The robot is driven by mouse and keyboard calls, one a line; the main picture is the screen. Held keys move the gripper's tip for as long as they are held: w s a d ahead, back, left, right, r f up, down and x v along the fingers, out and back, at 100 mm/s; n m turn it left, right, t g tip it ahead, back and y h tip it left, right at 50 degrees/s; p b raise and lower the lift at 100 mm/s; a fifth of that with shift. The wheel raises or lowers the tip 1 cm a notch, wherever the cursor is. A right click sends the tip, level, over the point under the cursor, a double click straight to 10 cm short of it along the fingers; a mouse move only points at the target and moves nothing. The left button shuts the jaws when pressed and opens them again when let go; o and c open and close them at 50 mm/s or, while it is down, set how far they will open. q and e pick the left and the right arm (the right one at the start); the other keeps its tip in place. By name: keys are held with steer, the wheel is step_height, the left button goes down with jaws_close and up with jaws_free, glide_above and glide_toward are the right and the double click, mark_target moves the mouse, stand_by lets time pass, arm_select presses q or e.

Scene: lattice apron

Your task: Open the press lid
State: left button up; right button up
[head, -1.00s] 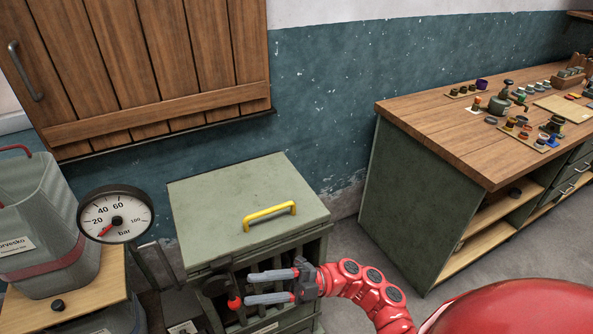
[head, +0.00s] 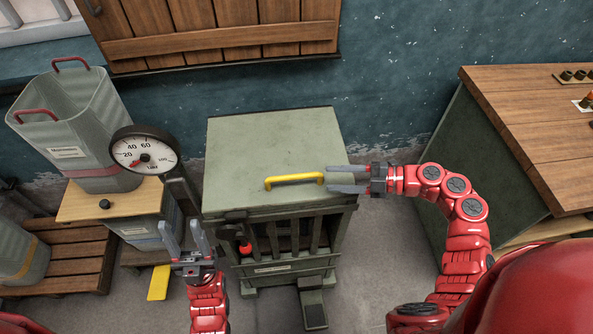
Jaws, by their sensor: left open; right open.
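The press is a grey-green box in the middle of the head view. Its flat press lid (head: 265,145) lies shut on top. A yellow handle (head: 294,179) is fixed near the lid's front edge. My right gripper (head: 331,180) is open, its fingers pointing left, close to the right end of the handle. I cannot tell whether a finger touches it. My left gripper (head: 182,238) is open and empty, fingers pointing up, in front of the press's left front corner. A red knob (head: 245,248) shows on the press front beside it.
A wooden pallet (head: 75,255) is at the left. A workbench (head: 540,120) stands at the right. A pedal (head: 314,309) is on the floor in front.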

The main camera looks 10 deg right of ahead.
mark_target(305, 177)
steer(key=p+x, duration=0.3)
steer(key=x, duration=0.7)
steer(key=shift+w, duration=0.1)
steer(key=shift+w+a+f, duration=0.15)
steer(key=shift+a+f, duration=0.05)
steer(key=shift+a, duration=0.25)
jaws_close()
stand_by(0.6)
